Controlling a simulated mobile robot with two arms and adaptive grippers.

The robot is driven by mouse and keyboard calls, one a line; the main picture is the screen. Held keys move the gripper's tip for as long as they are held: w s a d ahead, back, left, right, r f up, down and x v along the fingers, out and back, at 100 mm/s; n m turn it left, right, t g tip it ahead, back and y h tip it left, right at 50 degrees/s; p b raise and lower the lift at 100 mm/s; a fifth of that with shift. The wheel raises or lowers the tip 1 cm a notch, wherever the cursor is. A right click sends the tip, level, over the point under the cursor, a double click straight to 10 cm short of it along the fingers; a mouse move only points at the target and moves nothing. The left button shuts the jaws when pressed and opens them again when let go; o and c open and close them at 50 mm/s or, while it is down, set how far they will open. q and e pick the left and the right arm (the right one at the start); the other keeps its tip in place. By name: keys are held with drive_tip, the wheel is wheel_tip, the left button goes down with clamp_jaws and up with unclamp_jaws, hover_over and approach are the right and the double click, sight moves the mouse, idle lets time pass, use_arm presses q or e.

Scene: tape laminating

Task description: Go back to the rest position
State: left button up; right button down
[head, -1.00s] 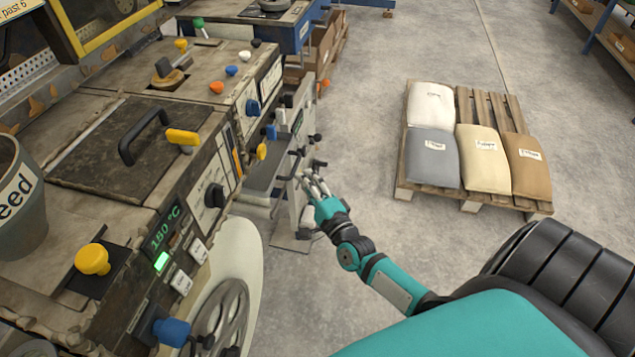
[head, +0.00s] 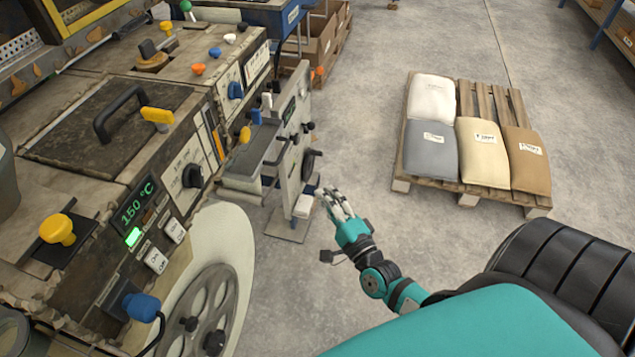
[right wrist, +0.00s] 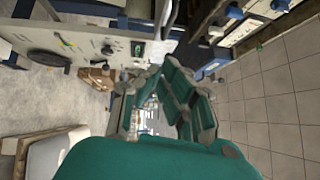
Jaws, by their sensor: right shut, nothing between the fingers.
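My right gripper (head: 338,205) shows in the head view as grey fingers on a teal arm. It is shut and empty, over the bare floor to the right of the machine's upright panel (head: 296,140). It appears apart from the panel. In the right wrist view the teal arm parts fill the lower middle, and the panel (right wrist: 75,42) lies to the upper left. My left gripper is in neither view.
The machine (head: 150,215) with knobs and a 150 °C display fills the left. A spoked handwheel (head: 208,310) stands low on its side. A pallet (head: 400,186) with several sacks stands at the right. Floor between is clear.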

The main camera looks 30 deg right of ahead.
drive_tip(key=s+a+f+n+g+y+p, duration=0.1)
drive_tip(key=s+f+n+g, duration=0.25)
drive_tip(key=f, duration=0.65)
drive_tip(key=s+a+f+n+g+p, duration=0.1)
drive_tip(key=s+a+f+n+g, duration=0.15)
drive_tip(key=s+f+n, duration=0.45)
drive_tip(key=s+a+f+n+g+y+p, duration=0.1)
drive_tip(key=s+f+n+g, duration=0.15)
drive_tip(key=f, duration=0.95)
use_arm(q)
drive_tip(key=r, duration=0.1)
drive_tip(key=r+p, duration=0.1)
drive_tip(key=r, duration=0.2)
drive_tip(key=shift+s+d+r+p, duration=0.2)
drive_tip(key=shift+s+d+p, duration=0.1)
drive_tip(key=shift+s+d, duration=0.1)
use_arm(e)
drive_tip(key=s+a+f+n+g, duration=0.1)
drive_tip(key=s+f+n+g, duration=0.4)
drive_tip(key=s, duration=0.7)
drive_tip(key=s+a+f+n+g, duration=0.1)
drive_tip(key=s+f+n+g, duration=0.3)
drive_tip(key=s+f, duration=0.4)
drive_tip(key=s+g, duration=0.1)
drive_tip(key=s, duration=0.3)
drive_tip(key=shift+s+a+f+n+h, duration=0.2)
drive_tip(key=shift+f+n+h, duration=0.1)
drive_tip(key=shift+f+n, duration=0.1)
